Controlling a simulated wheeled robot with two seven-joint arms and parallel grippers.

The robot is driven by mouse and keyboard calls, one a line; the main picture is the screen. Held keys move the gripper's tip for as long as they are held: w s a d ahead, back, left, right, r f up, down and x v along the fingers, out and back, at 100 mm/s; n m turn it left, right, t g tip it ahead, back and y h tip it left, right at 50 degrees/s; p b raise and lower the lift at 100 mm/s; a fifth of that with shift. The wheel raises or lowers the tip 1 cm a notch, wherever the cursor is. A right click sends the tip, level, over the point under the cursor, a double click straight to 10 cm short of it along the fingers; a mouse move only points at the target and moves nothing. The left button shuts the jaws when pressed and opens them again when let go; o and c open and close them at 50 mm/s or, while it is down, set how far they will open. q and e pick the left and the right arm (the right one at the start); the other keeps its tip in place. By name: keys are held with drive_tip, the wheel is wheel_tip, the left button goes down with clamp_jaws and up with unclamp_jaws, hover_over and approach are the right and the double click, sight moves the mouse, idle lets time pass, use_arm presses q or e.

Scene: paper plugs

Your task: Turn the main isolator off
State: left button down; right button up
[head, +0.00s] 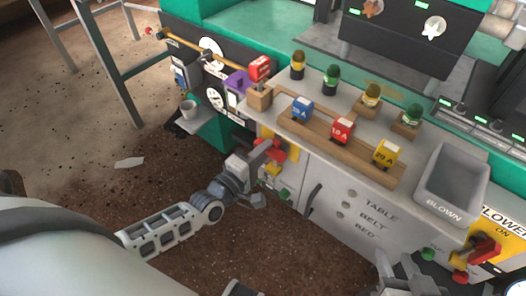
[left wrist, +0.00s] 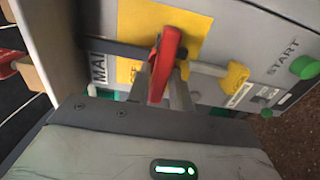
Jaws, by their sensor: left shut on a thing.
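The main isolator has a red handle (head: 274,150) on a yellow plate (head: 292,150), on the cabinet's left end. In the left wrist view the red handle (left wrist: 167,60) stands out from the yellow plate (left wrist: 139,28), beside a partly hidden label starting "MAI" (left wrist: 98,68). My left gripper (head: 260,160) is at the handle. Its two fingers (left wrist: 166,88) are shut on the handle, one on each side. The handle's far end and the pivot are partly hidden. My right gripper (head: 402,278) is at the lower right edge, partly cut off; its jaw opening is unclear.
Below the isolator are small green and red controls; a green button (left wrist: 304,67) is beside "START". Coloured fuse blocks (head: 342,130) stand on the bench top. A grey bin (head: 452,185) and a second red handle (head: 486,247) on the blower plate are at right.

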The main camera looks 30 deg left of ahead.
drive_tip(key=shift+f, duration=0.15)
idle(0.3)
use_arm(q)
drive_tip(key=c, duration=1.4)
unclamp_jaws()
drive_tip(key=shift+o, duration=0.2)
drive_tip(key=shift+s, duration=0.1)
drive_tip(key=v, duration=1.6)
drive_tip(key=shift+p, duration=0.45)
use_arm(e)
drive_tip(key=shift+r, duration=0.2)
